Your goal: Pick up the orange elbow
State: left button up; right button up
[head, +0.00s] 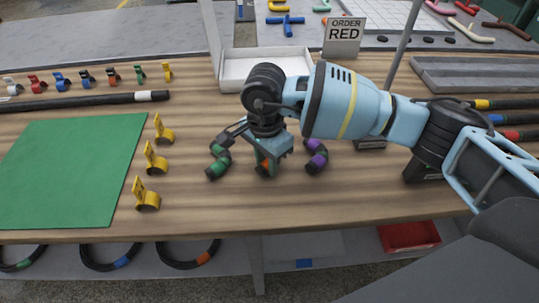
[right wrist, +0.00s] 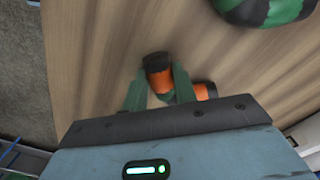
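The orange elbow (head: 263,163), a short bent piece with orange bands and dark ends, is on or just above the wooden table, partly hidden by my right gripper. My right gripper (head: 268,158) points down over it. In the right wrist view, one orange end of the elbow (right wrist: 159,78) shows between the two green fingers (right wrist: 157,88), close to both. Its other end sticks out beyond the right-hand finger. Whether the fingers press on it cannot be told. My left gripper is in neither view.
A green elbow (head: 218,161) lies close on the left and a purple elbow (head: 316,156) close on the right. Yellow clips (head: 147,198) stand by a green mat (head: 70,170). A white tray (head: 237,70) and an "ORDER RED" sign (head: 344,34) are behind. The front table strip is clear.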

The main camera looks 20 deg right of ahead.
aim_at(267, 163)
jog(key=c, duration=0.5)
jog(key=shift+r, duration=0.2)
jog(key=shift+r, duration=0.55)
notch_tip(267, 163, up, 2)
jog(key=shift+r, duration=0.2)
jog(key=s+a, duration=0.3)
jog(key=s+a+b, duration=0.1)
jog(key=s+a, duration=0.3)
jog(key=s+a+r, duration=0.1)
jog(key=s+a, duration=0.3)
jog(key=shift+s+a+r, duration=0.1)
jog(key=shift+s+a, duration=0.05)
jog(key=shift+a, duration=0.05)
